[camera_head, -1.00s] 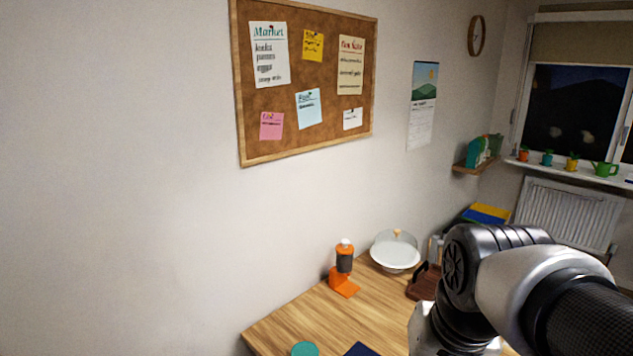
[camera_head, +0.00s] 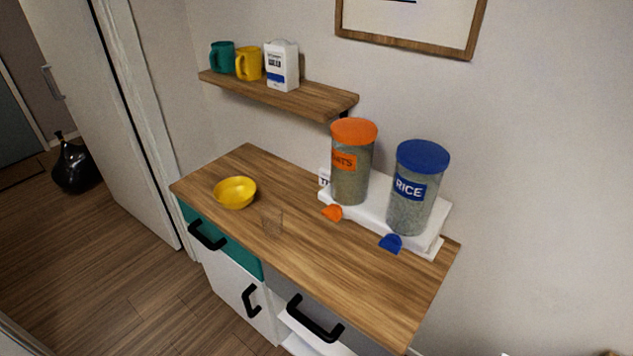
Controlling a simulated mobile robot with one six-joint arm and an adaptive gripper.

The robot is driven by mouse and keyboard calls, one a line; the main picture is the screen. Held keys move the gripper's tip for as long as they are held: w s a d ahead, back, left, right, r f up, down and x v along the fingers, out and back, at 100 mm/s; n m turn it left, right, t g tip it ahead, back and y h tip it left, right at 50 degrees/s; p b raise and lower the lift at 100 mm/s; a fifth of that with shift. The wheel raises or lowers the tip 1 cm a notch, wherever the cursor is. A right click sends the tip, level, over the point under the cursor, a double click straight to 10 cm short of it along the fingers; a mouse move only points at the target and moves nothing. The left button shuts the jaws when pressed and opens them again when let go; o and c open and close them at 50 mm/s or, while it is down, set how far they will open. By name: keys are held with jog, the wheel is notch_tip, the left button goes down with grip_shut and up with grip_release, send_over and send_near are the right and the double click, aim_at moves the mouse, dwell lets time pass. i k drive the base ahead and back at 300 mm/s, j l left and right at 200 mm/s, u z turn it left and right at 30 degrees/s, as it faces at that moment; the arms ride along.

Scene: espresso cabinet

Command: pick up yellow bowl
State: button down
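The yellow bowl (camera_head: 235,193) is upright on the left part of the wooden cabinet top (camera_head: 300,262), close to its front left edge. It looks empty, and nothing touches it. My gripper and arm are not in view, so I cannot see where the gripper is relative to the bowl.
Orange-lidded oats (camera_head: 352,165) and blue-lidded rice (camera_head: 415,190) dispensers stand on a white base at the right. A wall shelf (camera_head: 280,95) with two mugs and a carton hangs above. Black handles (camera_head: 206,236) jut from the front.

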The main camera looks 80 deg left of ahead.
aim_at(233, 193)
jog(key=u, duration=3.25)
jog(key=z, duration=0.25)
jog(key=i+j+z, duration=0.25)
jog(key=z, duration=0.25)
jog(key=i+j+z, duration=0.25)
jog(key=j+z, duration=0.2)
jog(key=i+j+z, duration=0.15)
jog(key=j+z, duration=0.35)
jog(key=i+j+z, duration=0.1)
jog(key=j+z, duration=0.45)
jog(key=j, duration=1.6)
